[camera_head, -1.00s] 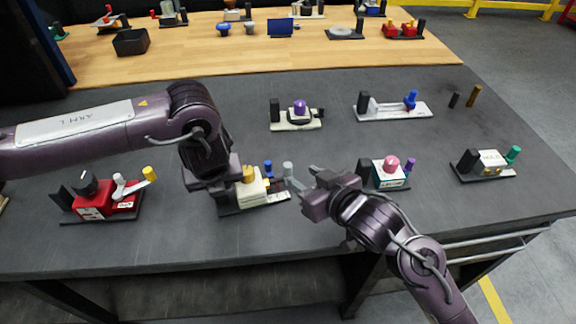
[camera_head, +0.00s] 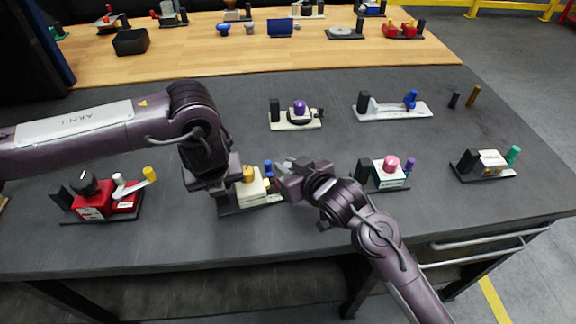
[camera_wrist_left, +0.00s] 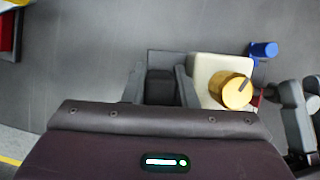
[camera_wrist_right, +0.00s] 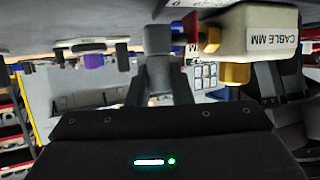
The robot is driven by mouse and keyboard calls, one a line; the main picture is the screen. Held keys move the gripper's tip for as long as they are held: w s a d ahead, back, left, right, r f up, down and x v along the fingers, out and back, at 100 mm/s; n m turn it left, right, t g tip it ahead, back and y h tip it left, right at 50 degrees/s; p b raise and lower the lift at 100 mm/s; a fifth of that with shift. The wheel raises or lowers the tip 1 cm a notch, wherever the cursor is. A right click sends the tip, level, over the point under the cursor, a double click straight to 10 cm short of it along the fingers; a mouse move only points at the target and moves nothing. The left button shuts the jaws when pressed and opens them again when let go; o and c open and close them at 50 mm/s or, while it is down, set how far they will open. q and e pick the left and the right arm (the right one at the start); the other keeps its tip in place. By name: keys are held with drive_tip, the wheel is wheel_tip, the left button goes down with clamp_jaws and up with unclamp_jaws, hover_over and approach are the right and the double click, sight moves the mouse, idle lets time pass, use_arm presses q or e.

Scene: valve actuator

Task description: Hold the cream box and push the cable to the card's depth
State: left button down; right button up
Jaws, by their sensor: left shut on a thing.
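The cream box (camera_head: 252,190) has a yellow knob (camera_head: 248,174) on top and stands on a dark base near the table's front. Its label reads "CABLE MM" in the right wrist view (camera_wrist_right: 284,39). My left gripper (camera_wrist_left: 160,86) is shut on a dark upright block (camera_wrist_left: 159,88) beside the box. My right gripper (camera_head: 283,167) is right of the box, fingers apart; in the right wrist view (camera_wrist_right: 160,80) a grey post (camera_wrist_right: 158,40) stands at the fingertips. A small red piece (camera_wrist_right: 191,27) lies between post and box. I cannot tell which part is the cable.
A blue peg (camera_wrist_left: 263,50) stands close behind the box. A red device (camera_head: 95,200) is at left, and a white box with a pink knob (camera_head: 388,178) is just right of my right gripper.

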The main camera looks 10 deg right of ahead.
clamp_jaws()
drive_tip(key=shift+s+a, duration=0.25)
drive_tip(key=shift+a, duration=0.9)
drive_tip(key=o, duration=0.5)
unclamp_jaws()
drive_tip(key=shift+o, duration=0.2)
drive_tip(key=shift+d, duration=0.1)
